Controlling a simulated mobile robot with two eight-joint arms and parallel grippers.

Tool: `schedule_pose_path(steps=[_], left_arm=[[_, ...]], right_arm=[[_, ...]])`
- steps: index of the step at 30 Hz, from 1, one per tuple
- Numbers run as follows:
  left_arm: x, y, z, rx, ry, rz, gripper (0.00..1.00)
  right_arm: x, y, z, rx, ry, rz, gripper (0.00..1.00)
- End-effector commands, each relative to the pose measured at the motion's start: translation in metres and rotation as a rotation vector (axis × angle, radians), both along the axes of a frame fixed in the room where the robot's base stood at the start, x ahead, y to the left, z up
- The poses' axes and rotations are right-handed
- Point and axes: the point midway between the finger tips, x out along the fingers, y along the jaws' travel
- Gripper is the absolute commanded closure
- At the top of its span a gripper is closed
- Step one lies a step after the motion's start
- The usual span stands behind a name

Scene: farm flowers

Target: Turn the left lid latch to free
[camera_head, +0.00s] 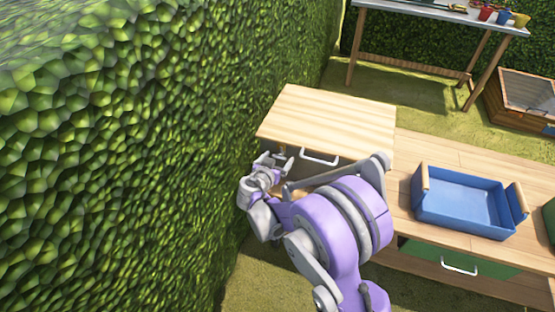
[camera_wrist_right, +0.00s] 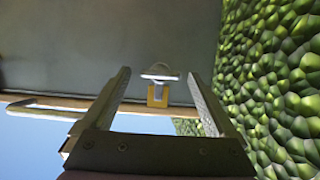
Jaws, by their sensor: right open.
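The wooden lid (camera_head: 325,118) of a chest is closed at the centre of the head view, with a white handle (camera_head: 320,160) on its front. In the right wrist view, the left lid latch (camera_wrist_right: 160,74) is a pale turn piece lying crosswise above a brass-coloured plate (camera_wrist_right: 158,96). My right gripper (camera_head: 276,160) is at the chest's front left corner. In the right wrist view it is open, with the latch seen between its fingers (camera_wrist_right: 158,76) and apart from both. My arm hides much of the chest's front. My left gripper is out of view.
A leafy hedge (camera_head: 120,150) rises close to the left of the chest and also fills the right of the wrist view (camera_wrist_right: 270,80). A blue tray (camera_head: 465,200) stands on the wooden bench (camera_head: 425,155) at right. A table (camera_head: 440,8) stands behind.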

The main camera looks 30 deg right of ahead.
Motion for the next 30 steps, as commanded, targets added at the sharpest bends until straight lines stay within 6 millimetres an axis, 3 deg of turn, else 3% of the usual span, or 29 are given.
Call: schedule_pose_path(steps=[8,22,30], left_arm=[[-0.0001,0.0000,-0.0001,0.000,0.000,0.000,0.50],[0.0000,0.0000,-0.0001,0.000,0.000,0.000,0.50],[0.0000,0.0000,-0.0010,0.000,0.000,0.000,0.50]], right_arm=[[0.0012,-0.0013,-0.0006,0.000,0.000,0.000,0.07],[0.0011,-0.0011,-0.0005,0.000,0.000,0.000,0.90],[0.0014,-0.0006,-0.0008,-0.014,0.018,0.001,0.93]])
